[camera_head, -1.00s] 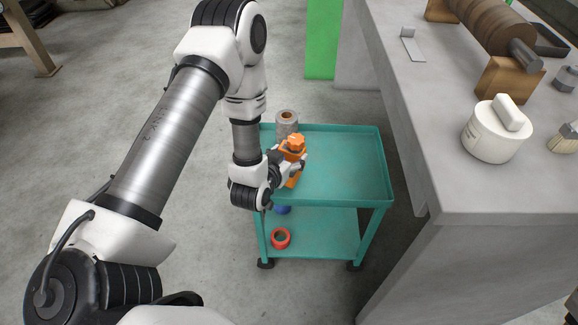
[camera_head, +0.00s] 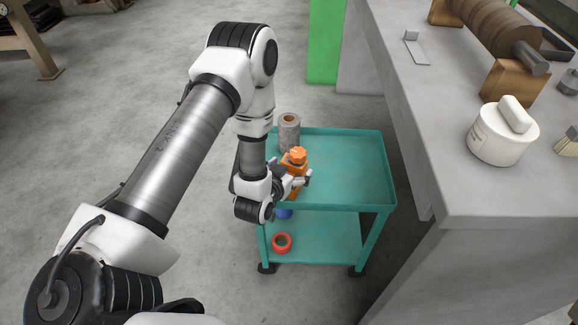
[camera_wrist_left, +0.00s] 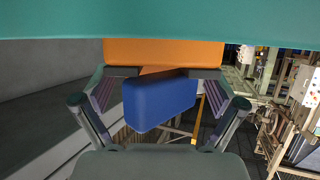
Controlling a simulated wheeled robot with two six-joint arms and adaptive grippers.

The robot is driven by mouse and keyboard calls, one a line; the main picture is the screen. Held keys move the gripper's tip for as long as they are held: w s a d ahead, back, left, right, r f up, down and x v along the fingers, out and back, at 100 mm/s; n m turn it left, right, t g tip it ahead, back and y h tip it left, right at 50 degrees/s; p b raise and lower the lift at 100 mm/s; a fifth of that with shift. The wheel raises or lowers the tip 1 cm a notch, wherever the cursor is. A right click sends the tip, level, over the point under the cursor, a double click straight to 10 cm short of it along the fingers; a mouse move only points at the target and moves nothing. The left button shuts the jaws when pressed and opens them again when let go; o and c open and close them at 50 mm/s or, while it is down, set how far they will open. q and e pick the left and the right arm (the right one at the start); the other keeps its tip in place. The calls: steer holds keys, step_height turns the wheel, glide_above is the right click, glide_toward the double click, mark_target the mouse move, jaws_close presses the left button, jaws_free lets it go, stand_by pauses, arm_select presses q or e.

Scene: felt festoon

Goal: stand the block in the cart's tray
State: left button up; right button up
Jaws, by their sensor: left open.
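The orange block (camera_head: 295,189), with a knob-like orange top (camera_head: 298,156), stands upright at the left side of the teal tray (camera_head: 350,165) of the cart. My left gripper (camera_head: 303,181) is open beside it and partly covers its lower half. In the left wrist view, an orange face (camera_wrist_left: 165,50) lies just past the open fingertips (camera_wrist_left: 163,74), with a teal surface (camera_wrist_left: 160,20) above it in the picture. A blue rounded body (camera_wrist_left: 160,100) shows between the fingers there; its exact place is unclear. My right gripper is out of view.
A grey roll (camera_head: 289,133) stands at the tray's back left corner. A red roll (camera_head: 282,242) and a blue thing (camera_head: 285,213) show at the lower shelf. The tray's middle and right are clear. A grey bench (camera_head: 455,140) with a white container (camera_head: 502,135) borders the cart.

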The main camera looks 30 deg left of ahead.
arm_select(q)
steer(key=r+p+v, duration=0.1)
steer(key=p+v, duration=0.2)
steer(key=v, duration=0.9)
steer(key=s+d+f+m+g+h, duration=0.1)
steer(key=s+d+f+g, duration=0.5)
steer(key=s+f+g, duration=0.7)
steer(key=s+f+h, duration=0.1)
steer(key=s, duration=0.3)
steer(key=shift+d+f+h, duration=0.15)
steer(key=shift+f+h, duration=0.15)
steer(key=shift+f, duration=0.05)
steer(key=shift+s, duration=0.15)
